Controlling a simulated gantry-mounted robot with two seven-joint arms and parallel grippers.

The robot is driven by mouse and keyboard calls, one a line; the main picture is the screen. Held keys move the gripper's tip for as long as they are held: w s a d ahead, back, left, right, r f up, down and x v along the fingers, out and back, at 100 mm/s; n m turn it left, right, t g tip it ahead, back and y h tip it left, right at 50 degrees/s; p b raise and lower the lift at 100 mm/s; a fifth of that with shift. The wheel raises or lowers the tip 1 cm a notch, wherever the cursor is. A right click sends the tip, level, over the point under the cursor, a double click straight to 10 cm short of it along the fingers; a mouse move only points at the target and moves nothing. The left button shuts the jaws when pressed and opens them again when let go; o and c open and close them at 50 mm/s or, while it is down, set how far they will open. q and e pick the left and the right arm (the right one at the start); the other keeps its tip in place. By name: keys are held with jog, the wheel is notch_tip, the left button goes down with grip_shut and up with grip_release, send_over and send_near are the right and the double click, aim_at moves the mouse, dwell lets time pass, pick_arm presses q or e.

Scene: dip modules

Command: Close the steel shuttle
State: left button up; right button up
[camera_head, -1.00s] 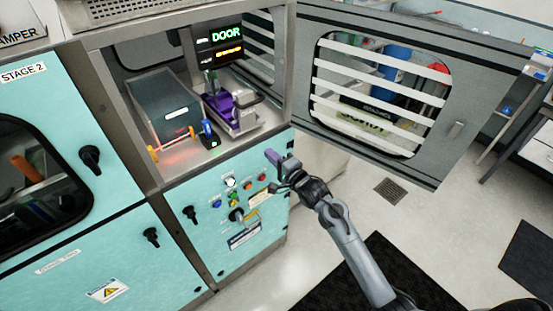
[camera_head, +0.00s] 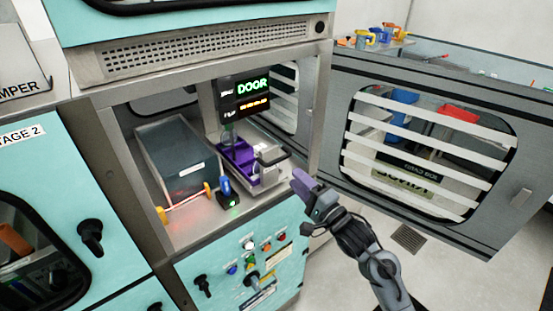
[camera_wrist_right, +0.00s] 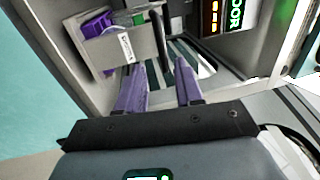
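A steel shuttle (camera_head: 268,173), as I take it, sits in the right half of the open chamber, with purple compartments (camera_head: 238,158) and a handle at its front. In the right wrist view the shuttle's steel wall (camera_wrist_right: 128,50) with a white label lies just ahead of my fingers, beside a dark upright bar. My right gripper (camera_head: 303,185) is outside the chamber, to the right of and slightly below the shuttle's handle. Its two purple fingers (camera_wrist_right: 158,92) are spread with nothing between them. Contact with the shuttle does not show. My left gripper is out of view.
A dark grey box (camera_head: 178,158) fills the chamber's left side. A blue-topped device (camera_head: 226,190) stands at the front sill by a red-lit bar (camera_head: 185,203). The display (camera_head: 245,98) reads DOOR. The windowed door (camera_head: 430,155) stands open at right. Knobs and buttons (camera_head: 250,255) sit below.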

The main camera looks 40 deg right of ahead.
aim_at(279, 158)
jog(key=w, duration=0.3)
jog(key=w+r, duration=0.1)
jog(key=w, duration=0.2)
jog(key=w+r, duration=0.1)
jog(key=w, duration=0.2)
grip_shut()
